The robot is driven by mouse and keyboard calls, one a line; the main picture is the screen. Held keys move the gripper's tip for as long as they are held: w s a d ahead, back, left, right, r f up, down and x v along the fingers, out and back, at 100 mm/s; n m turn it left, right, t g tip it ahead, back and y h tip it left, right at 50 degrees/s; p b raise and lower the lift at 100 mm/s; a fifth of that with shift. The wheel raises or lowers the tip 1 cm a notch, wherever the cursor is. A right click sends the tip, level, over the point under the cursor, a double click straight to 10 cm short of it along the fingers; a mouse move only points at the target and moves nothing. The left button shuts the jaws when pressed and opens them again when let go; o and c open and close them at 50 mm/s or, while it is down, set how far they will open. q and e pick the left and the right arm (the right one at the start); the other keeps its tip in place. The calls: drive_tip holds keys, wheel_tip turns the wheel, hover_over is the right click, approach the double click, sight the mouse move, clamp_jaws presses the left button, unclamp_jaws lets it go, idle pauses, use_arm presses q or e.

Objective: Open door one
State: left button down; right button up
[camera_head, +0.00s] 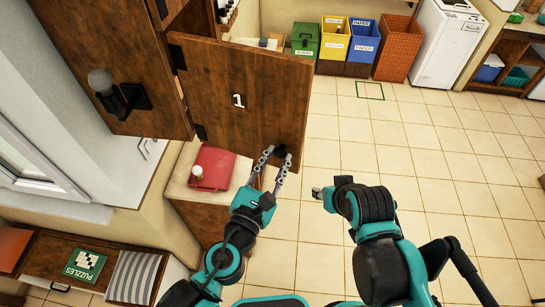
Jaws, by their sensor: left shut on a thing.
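Door one (225,85) is a brown wooden cabinet door marked with a white "1". It stands swung out from the cabinet on hinges at its left side, and part of the cabinet's inside shows behind it. A dark round knob (281,151) sits near the door's lower right corner. My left gripper (275,161) has its fingers around the knob and is shut on it. My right gripper (322,194) is apart from the door, over the floor to the right; its fingers are too small and turned away to tell their state.
A counter (186,190) with a red board (213,167) lies below the door. A dark wall lamp (120,98) is on the cabinet at left. Green, yellow and blue bins (305,40) stand at the back. The tiled floor (440,150) at right is clear.

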use_arm(q)
drive_tip(key=shift+s+a, duration=0.15)
idle(0.3)
drive_tip(key=c, duration=1.2)
unclamp_jaws()
drive_tip(key=shift+r, duration=0.1)
drive_tip(key=shift+r, duration=4.95)
